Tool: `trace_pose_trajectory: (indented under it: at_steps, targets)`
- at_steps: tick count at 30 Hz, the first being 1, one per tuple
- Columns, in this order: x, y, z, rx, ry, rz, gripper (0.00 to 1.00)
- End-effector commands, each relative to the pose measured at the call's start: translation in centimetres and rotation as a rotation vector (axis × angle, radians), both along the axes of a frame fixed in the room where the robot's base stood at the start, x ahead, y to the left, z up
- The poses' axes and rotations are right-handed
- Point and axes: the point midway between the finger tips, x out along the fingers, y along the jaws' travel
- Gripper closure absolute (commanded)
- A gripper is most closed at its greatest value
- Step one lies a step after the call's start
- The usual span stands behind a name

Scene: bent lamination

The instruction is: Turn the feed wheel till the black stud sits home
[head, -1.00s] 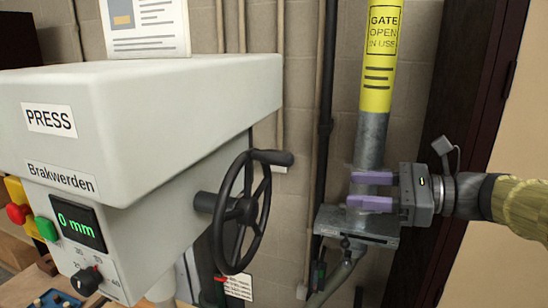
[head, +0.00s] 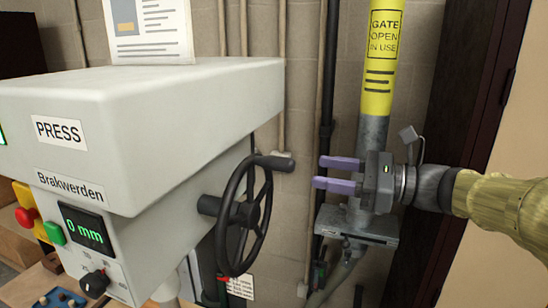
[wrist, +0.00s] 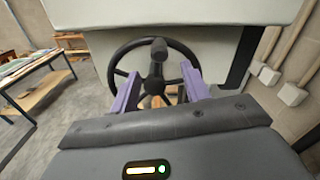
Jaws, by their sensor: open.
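The feed wheel (head: 243,213) is a black spoked handwheel on the right side of the grey press. Its crank handle (head: 275,162) sticks out to the right at the top of the rim. In the wrist view the wheel (wrist: 154,83) is ahead, seen between and behind my fingers, with the handle at the top. My gripper (head: 320,173) has two purple fingers, open and empty, pointing left at the wheel with a gap between. The fingers also show in the wrist view (wrist: 159,66). I cannot make out which part is the black stud.
Behind my gripper stands a grey pipe with a yellow gate label (head: 383,60). A wooden bench (wrist: 40,80) shows at left in the wrist view.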

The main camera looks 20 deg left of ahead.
Motion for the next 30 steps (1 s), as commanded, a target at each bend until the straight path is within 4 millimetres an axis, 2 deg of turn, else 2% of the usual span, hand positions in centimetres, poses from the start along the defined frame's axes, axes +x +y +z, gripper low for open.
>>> trace_pose_trajectory:
  at_steps: [12, 18, 22, 29, 30]
  targets:
    - [0.4, 7.7, 0.3, 0.002, 0.003, 0.007, 0.53]
    - [0.7, 10.4, 0.2, 0.001, 0.001, 0.006, 0.53]
    - [0.7, 11.1, 0.0, 0.000, 0.001, 0.005, 0.53]
    - [0.9, 10.9, -0.1, -0.001, 0.000, 0.000, 0.53]
    - [0.9, 10.9, 0.0, -0.001, 0.000, -0.001, 0.57]
